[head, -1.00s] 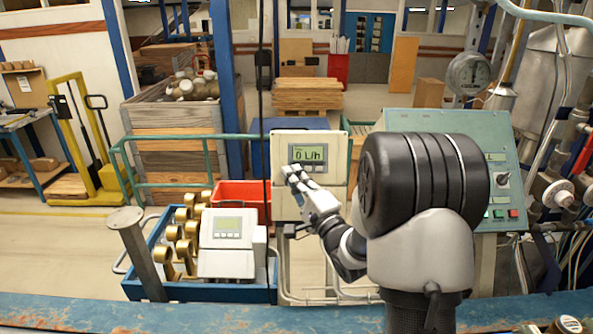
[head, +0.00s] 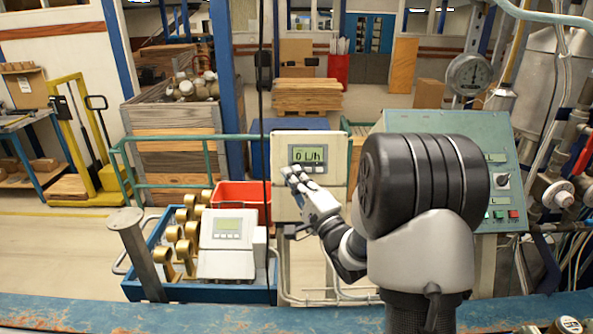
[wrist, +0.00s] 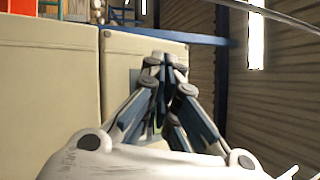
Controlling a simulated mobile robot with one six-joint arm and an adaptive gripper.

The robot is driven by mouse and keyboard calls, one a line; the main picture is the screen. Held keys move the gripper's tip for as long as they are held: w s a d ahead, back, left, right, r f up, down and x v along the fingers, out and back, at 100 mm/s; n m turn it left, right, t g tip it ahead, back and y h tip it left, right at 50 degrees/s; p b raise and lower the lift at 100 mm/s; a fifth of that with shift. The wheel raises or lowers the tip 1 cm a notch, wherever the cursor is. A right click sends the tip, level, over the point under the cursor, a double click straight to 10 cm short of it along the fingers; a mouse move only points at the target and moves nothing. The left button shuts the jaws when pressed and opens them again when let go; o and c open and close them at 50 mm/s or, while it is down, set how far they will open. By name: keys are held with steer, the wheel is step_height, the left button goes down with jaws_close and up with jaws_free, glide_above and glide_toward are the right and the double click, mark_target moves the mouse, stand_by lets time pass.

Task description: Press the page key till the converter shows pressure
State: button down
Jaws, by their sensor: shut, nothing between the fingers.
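The converter (head: 337,152) is a cream box with a greenish display (head: 308,154) that reads "0 L/h". Small keys sit just below the display, and my fingers partly hide them in the head view. My gripper (head: 289,172) is shut and empty, with its fingertips at the lower left of the display, close to the keys. I cannot tell whether they touch. In the wrist view the closed fingertips of my gripper (wrist: 165,62) are in front of the cream housing (wrist: 116,75), and they cover most of the display.
A second cream meter (head: 226,262) stands in a blue tray beside several brass fittings (head: 175,234). A red bin (head: 240,195) is behind it. A green control panel (head: 510,160) with buttons stands on the right. A blue ledge (head: 80,312) runs along the front.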

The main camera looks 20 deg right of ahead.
steer(key=shift+w, duration=0.1)
steer(key=shift+w+d+f+b, duration=0.15)
steer(key=shift+w+b, duration=0.15)
steer(key=shift+w+d+f, duration=0.1)
steer(key=shift+w+d, duration=0.05)
steer(key=shift+w, duration=0.15)
stand_by(0.8)
steer(key=shift+s, duration=0.15)
steer(key=shift+s+a+r+b, duration=0.25)
steer(key=shift+s+b, duration=0.05)
steer(key=shift+s, duration=0.25)
stand_by(0.4)
steer(key=shift+w+b, duration=0.15)
steer(key=shift+b, duration=0.2)
steer(key=shift+w+d+f, duration=0.15)
steer(key=shift+w, duration=0.15)
